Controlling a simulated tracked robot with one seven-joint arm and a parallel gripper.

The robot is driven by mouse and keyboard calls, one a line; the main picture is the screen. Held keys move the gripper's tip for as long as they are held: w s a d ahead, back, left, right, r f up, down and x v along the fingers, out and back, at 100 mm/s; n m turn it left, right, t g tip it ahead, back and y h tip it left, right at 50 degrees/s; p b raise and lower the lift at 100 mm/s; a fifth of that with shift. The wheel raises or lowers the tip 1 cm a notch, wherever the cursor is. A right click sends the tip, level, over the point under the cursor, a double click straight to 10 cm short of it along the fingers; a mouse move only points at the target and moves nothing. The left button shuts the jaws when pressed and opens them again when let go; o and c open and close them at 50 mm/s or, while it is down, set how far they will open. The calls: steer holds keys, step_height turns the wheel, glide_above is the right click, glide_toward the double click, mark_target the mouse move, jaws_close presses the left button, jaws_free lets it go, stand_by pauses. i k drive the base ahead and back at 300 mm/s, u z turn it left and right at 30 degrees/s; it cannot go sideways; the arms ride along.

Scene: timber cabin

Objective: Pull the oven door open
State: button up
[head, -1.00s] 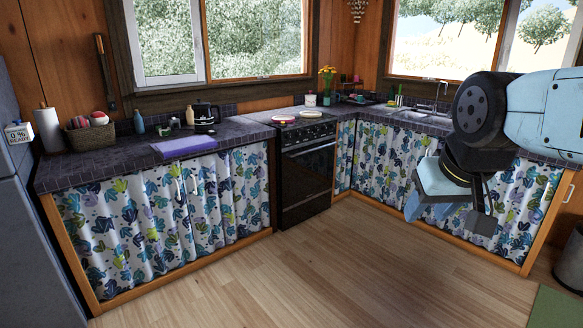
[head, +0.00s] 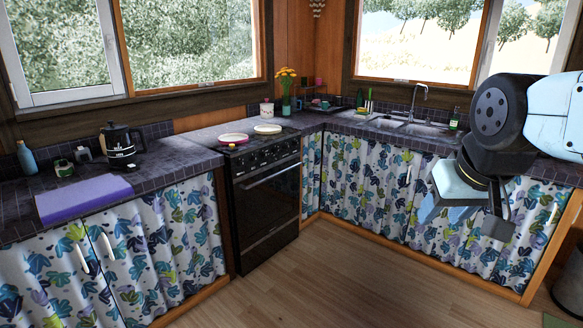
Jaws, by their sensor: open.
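The oven (head: 268,195) is a black cooker set between the left counter and the corner, with knobs along its upper front. Its door (head: 270,207) is shut, with a long handle bar (head: 271,174) across the top. My gripper (head: 465,226) is at the right of the head view, in front of the curtained cabinets under the sink, well apart from the oven. It is open, and I see nothing held in it.
Two dishes (head: 233,139) rest on the stove top. A purple cloth (head: 84,198) and a dark kettle (head: 120,146) are on the left counter. Curtained cabinets (head: 150,250) flank the oven. The wooden floor (head: 330,275) in front of the oven is clear.

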mark_target(264, 200)
steer(key=u, duration=0.05)
steer(key=i, duration=1.4)
steer(key=u, duration=0.3)
steer(key=i, duration=1.2)
steer(key=u, duration=0.2)
